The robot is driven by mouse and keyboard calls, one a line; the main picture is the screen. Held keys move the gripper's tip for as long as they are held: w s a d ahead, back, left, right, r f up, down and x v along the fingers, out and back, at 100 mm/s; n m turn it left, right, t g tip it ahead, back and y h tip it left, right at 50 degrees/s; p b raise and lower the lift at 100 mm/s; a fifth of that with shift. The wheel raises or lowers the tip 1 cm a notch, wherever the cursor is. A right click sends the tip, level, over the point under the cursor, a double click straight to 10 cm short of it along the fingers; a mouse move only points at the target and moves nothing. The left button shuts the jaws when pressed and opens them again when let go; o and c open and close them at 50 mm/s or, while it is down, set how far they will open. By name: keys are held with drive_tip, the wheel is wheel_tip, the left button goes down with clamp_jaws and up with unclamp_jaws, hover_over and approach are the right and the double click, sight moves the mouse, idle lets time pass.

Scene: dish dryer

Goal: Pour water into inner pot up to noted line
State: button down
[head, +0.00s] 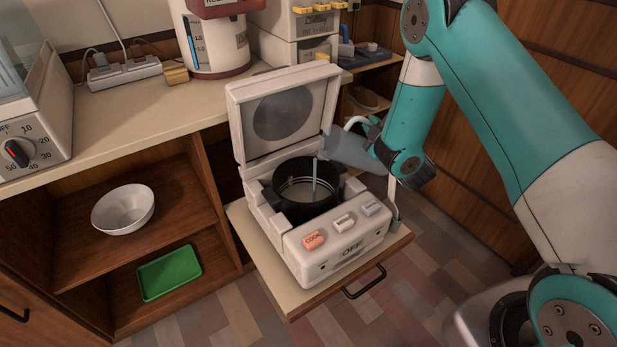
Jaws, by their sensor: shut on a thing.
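The black inner pot (277,190) sits in the white rice cooker (345,240), whose lid (284,112) stands open. My gripper (374,140) is shut on a grey, partly see-through jug (344,152) at the upper right of the pot. The jug is tilted to the left, its mouth over the pot's right side. A thin stream of water (314,180) falls from it into the pot. Pale liquid seems to show at the pot's bottom. The noted line cannot be made out, and my fingertips are partly hidden.
The cooker stands on a pulled-out shelf (240,220) with a dark handle (364,282). A white bowl (123,209) and a green tray (169,272) are in the open cabinet at left. A kettle-like dispenser (216,45) and power strip (124,73) stand on the counter.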

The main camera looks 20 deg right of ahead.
drive_tip(key=shift+a+r+n+b, duration=0.25)
drive_tip(key=shift+a+n+b, duration=0.4)
drive_tip(key=shift+b, duration=0.55)
drive_tip(key=shift+a+r+n+b, duration=0.2)
drive_tip(key=shift+a+n+b, duration=0.25)
drive_tip(key=shift+n+b, duration=0.5)
idle(3.3)
drive_tip(key=shift+a+r+b, duration=0.2)
drive_tip(key=shift+a+b, duration=0.15)
drive_tip(key=shift+b, duration=0.15)
idle(0.9)
